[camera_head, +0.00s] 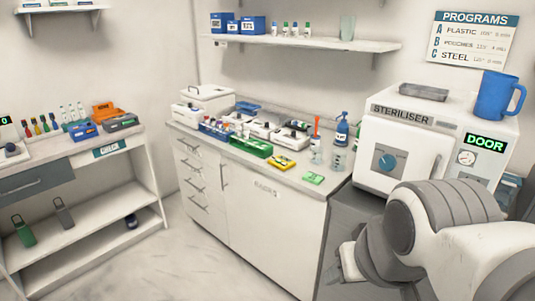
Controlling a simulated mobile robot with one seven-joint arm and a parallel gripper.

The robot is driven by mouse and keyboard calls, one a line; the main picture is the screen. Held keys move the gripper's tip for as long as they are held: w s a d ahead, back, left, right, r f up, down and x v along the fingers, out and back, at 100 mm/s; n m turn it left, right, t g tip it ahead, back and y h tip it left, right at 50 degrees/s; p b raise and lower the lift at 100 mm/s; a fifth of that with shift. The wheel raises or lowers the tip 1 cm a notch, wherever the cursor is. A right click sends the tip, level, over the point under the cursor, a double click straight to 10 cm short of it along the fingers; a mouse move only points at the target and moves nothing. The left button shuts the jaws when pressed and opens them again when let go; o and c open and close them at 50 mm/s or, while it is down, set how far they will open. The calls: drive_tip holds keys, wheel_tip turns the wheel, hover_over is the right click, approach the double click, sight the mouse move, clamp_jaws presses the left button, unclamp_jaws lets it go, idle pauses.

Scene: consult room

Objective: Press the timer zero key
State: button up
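I cannot pick out a timer or its zero key for certain. At the left edge, a dark display with a green digit (5,120) is partly cut off, above a small device with a dark round top (12,150) on the left bench. My gripper (338,268) is low at the right of centre, in front of the dark stand under the steriliser. It is small and partly hidden by my wrist, so its opening is unclear. It is well apart from the left bench and touches nothing that I can see.
The white steriliser (398,150) has a dial, a green DOOR display (485,143) and a blue mug (497,96) on top. The middle counter (290,178) holds boxes, small devices and glassware. A wall shelf (305,42) hangs above. Floor between the benches is clear.

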drive_tip(key=shift+w+d, duration=0.1)
drive_tip(key=shift+w, duration=0.4)
clamp_jaws()
idle(1.5)
